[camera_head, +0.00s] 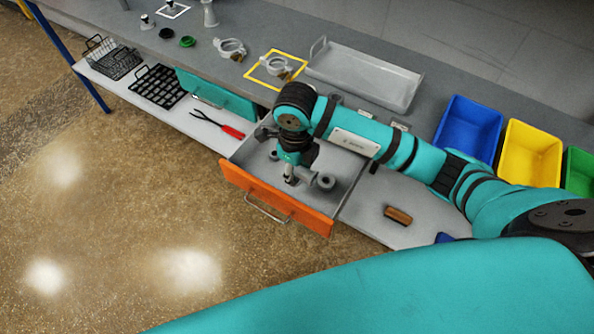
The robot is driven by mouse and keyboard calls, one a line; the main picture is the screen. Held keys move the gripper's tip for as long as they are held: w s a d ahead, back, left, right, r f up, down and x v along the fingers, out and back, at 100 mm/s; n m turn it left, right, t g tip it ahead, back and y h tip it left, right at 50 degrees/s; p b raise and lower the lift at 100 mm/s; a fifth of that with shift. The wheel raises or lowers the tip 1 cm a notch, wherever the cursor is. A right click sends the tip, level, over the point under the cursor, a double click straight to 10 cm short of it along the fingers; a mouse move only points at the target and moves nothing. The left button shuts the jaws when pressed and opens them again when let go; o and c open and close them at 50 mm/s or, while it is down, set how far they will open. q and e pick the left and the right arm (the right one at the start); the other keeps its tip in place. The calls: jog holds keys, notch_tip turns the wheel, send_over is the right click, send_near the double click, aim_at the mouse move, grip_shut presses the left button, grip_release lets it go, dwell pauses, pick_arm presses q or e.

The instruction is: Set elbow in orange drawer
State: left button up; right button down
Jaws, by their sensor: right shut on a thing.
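The orange drawer (262,196) is pulled out from under the bench, its orange front facing the floor side and its grey inside showing. My right arm reaches in from the right, and my right gripper (290,179) points down inside the drawer's outline. It is shut on a small grey metal part, which looks like the elbow (322,181), with a round flange at its right end. My own gripper hides some of the part. I cannot tell whether it touches the drawer floor. My left gripper is not in view.
A teal drawer (217,95) is left of the orange one. Red-handled tongs (220,124) and a brown brush (398,215) lie on the lower shelf. The bench holds a grey tray (365,75), clamps and blue (468,127), yellow (531,152) and green bins.

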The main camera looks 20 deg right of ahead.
notch_tip(320, 180, down, 2)
jog(key=shift+f, duration=0.2)
notch_tip(320, 180, down, 3)
jog(key=shift+r, duration=0.1)
jog(key=c, duration=1.4)
grip_release()
jog(key=shift+c, duration=0.2)
jog(key=shift+o, duration=0.6)
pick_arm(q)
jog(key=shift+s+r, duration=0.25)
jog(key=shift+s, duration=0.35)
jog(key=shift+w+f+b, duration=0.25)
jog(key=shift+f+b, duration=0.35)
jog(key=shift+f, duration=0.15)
pick_arm(e)
notch_tip(320, 180, up, 12)
jog(key=shift+r, duration=0.1)
